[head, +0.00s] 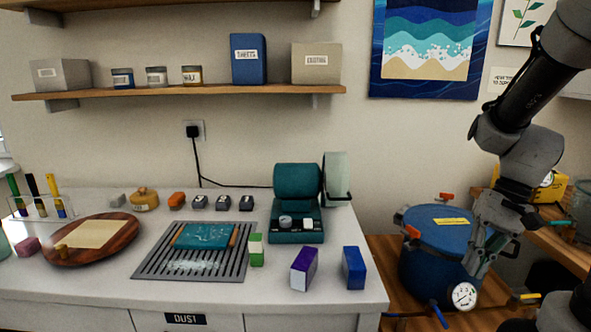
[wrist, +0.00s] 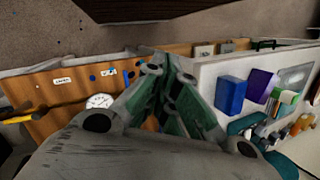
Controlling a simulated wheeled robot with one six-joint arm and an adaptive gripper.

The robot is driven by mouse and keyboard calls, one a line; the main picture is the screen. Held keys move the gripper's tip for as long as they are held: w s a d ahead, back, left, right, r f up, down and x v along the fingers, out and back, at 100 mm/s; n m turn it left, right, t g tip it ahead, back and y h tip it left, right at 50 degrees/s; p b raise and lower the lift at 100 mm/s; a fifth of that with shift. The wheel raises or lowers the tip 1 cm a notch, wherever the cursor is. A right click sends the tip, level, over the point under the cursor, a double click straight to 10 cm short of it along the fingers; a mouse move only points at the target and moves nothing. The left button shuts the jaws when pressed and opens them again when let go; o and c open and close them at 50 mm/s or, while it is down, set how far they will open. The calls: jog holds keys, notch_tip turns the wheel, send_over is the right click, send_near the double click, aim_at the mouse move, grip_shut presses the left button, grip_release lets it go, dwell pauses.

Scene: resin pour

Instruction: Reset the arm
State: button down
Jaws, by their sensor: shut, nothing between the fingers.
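My arm hangs down from the upper right in the head view. My gripper (head: 482,266) points downward in front of the blue pressure pot (head: 420,240), to the right of the white counter (head: 345,290). In the wrist view my gripper (wrist: 162,62) shows its green-tinted fingers brought together, with nothing between them. It is apart from the things on the counter.
The pot, with a round gauge (head: 464,296), stands close by my gripper. A purple box (head: 304,268) and a blue box (head: 353,268) stand at the counter's right. A slatted grey rack (head: 150,265), round wooden board (head: 120,245) and teal machine (head: 297,222) are further left.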

jog(key=s+d+r+n+t+h, duration=0.1)
jog(key=s+r+n+t+h, duration=0.2)
jog(key=r, duration=0.8)
jog(key=s+t+h, duration=0.1)
jog(key=s+t, duration=0.1)
jog(key=t, duration=0.1)
jog(key=shift+s+r+n, duration=0.2)
jog(key=shift+s+n, duration=0.15)
jog(key=shift+n, duration=0.05)
jog(key=shift+d, duration=0.1)
